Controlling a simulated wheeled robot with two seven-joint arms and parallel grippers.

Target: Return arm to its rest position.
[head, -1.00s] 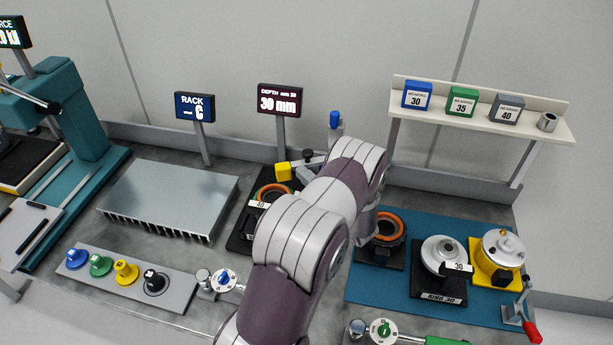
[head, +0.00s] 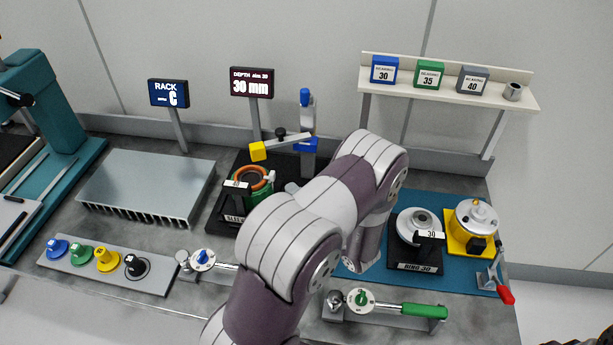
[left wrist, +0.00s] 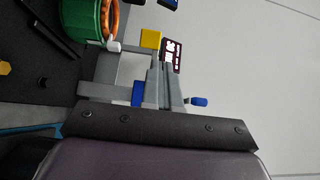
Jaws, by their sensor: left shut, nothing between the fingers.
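My left arm (head: 285,250) rises from the bottom middle of the head view, bends over at the top and comes down over the blue mat (head: 455,280). Its hand end points downward there, and the fingertips are hidden behind the arm. In the left wrist view, the dark edge of my left gripper (left wrist: 165,128) crosses the lower part of the picture. It is shut and I see nothing held. The green stator housing with an orange ring (head: 257,180) sits in a black fixture left of the arm.
A silver finned rack (head: 150,180) and a panel of coloured knobs (head: 75,262) lie to the left. A ring stand (head: 418,235), a yellow-based fixture (head: 472,225) and a red-handled clamp (head: 500,280) stand right of the arm. A shelf (head: 450,80) is behind.

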